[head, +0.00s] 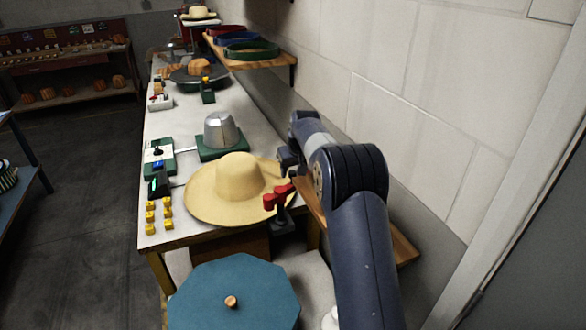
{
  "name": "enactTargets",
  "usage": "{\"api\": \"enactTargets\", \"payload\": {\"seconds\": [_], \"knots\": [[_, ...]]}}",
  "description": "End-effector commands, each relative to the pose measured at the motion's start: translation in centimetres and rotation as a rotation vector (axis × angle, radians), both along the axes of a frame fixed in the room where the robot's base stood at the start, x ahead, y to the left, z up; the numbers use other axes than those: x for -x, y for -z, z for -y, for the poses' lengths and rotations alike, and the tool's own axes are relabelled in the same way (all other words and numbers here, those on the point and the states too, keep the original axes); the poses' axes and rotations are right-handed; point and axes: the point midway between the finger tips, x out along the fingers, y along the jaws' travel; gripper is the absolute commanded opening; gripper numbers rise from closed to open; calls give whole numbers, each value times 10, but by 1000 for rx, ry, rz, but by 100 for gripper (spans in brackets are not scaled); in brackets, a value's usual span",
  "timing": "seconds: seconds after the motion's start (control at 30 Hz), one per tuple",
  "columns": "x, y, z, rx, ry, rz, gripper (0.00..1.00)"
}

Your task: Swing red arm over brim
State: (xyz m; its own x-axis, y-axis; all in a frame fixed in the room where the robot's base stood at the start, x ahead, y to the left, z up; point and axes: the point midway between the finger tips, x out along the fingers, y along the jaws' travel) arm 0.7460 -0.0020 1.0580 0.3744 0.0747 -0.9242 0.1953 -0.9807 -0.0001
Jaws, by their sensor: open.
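The straw hat (238,182) sits on the bench with its crown up and its wide, pale yellow brim spread flat. The red arm (275,197) is a short red piece on a dark post (281,222) at the hat's right front edge. Its left end appears to overlap the brim's edge; I cannot tell whether it touches. My gripper (284,160) is just right of the hat, beyond the red arm and apart from it. It is open, with nothing seen in it. My own arm partly hides the area right of the post.
A metal cone on a green base (219,132) stands behind the hat. A control box (158,155) and several yellow pieces (151,215) lie to the left. A wooden shelf (402,246) is at the right wall. A blue octagonal top (235,290) is in front.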

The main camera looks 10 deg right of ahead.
Motion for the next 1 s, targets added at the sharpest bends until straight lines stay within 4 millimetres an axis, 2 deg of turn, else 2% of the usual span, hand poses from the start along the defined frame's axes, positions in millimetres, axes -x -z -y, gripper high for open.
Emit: {"api": "enactTargets", "payload": {"seconds": [0.37,0.9,1.0], "knots": [[-2,6,0,0,0,1,46],[-2,6,0,0,0,1,2],[-2,6,0,0,0,1,0]]}}
